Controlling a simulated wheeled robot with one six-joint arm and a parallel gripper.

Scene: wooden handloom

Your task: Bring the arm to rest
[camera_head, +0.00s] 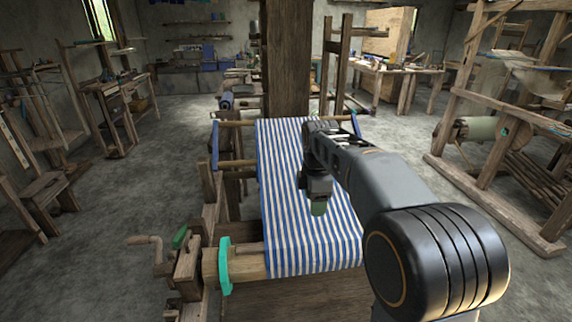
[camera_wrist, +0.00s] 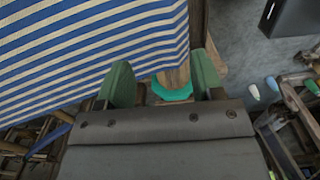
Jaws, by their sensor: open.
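My gripper (camera_head: 318,207) hangs at the end of my arm over the blue-and-white striped cloth (camera_head: 283,200) on the loom. In the wrist view my gripper (camera_wrist: 163,88) shows two green fingers spread apart with nothing held between them. The striped cloth (camera_wrist: 90,50) fills the upper left of that view. The cloth beam's turquoise ring (camera_head: 225,266) is at the near left end of the roll, and it also shows between and beyond the fingers in the wrist view (camera_wrist: 172,91). Whether the fingers touch the cloth cannot be told.
A wooden crank (camera_head: 146,240) and a green pawl-like piece (camera_head: 180,237) sit at the loom's near left. A thick wooden post (camera_head: 288,60) rises behind the cloth. Another loom (camera_head: 510,120) stands at right. Grey floor is open at left (camera_head: 110,215).

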